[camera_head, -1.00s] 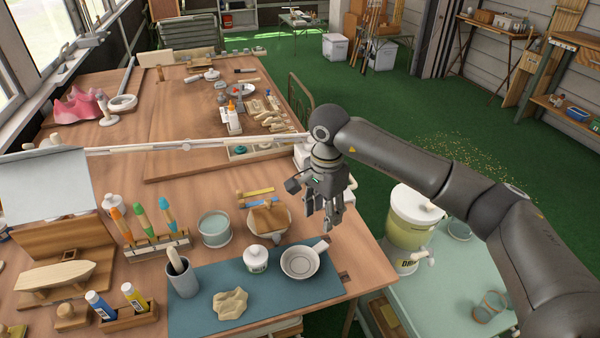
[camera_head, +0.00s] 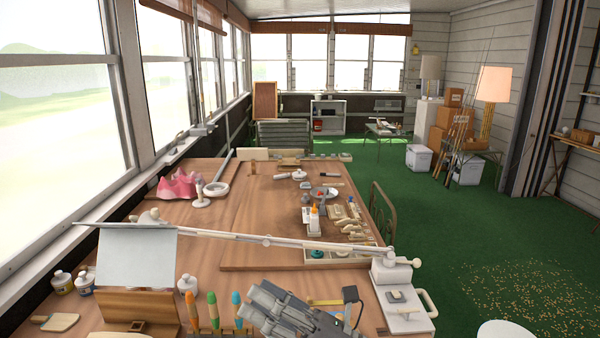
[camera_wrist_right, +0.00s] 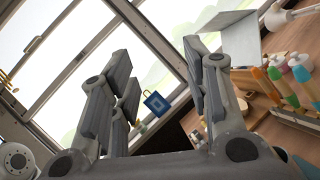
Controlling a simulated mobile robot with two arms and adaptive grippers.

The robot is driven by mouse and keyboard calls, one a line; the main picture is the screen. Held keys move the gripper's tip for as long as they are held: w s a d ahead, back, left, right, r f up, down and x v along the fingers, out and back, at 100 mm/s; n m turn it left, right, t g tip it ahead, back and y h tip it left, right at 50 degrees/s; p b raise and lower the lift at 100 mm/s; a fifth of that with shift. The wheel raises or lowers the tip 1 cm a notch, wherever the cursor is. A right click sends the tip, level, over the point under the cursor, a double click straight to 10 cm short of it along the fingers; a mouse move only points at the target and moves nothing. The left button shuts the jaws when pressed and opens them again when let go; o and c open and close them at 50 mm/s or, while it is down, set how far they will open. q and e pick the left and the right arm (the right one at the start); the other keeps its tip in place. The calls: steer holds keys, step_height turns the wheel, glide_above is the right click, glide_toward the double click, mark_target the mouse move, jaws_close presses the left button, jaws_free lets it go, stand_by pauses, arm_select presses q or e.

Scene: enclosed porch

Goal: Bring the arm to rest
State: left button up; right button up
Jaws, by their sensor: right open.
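My right gripper (camera_head: 265,303) shows at the bottom middle of the head view, with its grey fingers pointing up and left above the near part of the wooden workbench (camera_head: 205,245). In the right wrist view the gripper (camera_wrist_right: 157,68) is open, its fingers well apart with nothing between them. The windows lie beyond the fingers in that view. My left gripper is not in view.
Handled tools (camera_head: 213,310) in orange, green and blue stand close left of the gripper. A long pale lamp arm (camera_head: 265,240) crosses behind it to a white base (camera_head: 402,270). A grey panel (camera_head: 125,255) stands left. Green floor (camera_head: 450,220) is open at right.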

steer(key=w+d+f+m+t+h, duration=0.2)
steer(key=d+f+m+t+h, duration=0.35)
steer(key=m, duration=0.75)
steer(key=w+d+f+m+t+h, duration=0.25)
steer(key=d+m+t+h, duration=0.35)
steer(key=d+m+h, duration=0.6)
steer(key=s+d+f+m+g+h, duration=0.3)
steer(key=d+f+m+g, duration=0.15)
steer(key=f+m, duration=0.3)
steer(key=s+d+f+m+g, duration=0.2)
steer(key=s+f+m+g, duration=0.2)
steer(key=s+f+g, duration=0.55)
steer(key=s+d+f+m+g, duration=0.2)
steer(key=s+f+m, duration=0.35)
steer(key=s, duration=0.95)
step_height(320, 180, down, 28)
steer(key=r+n+g, duration=0.1)
steer(key=n+g, duration=0.1)
steer(key=s+d+f, duration=0.3)
steer(key=s+f, duration=1.4)
steer(key=shift+s+g, duration=0.3)
steer(key=shift+g, duration=0.05)
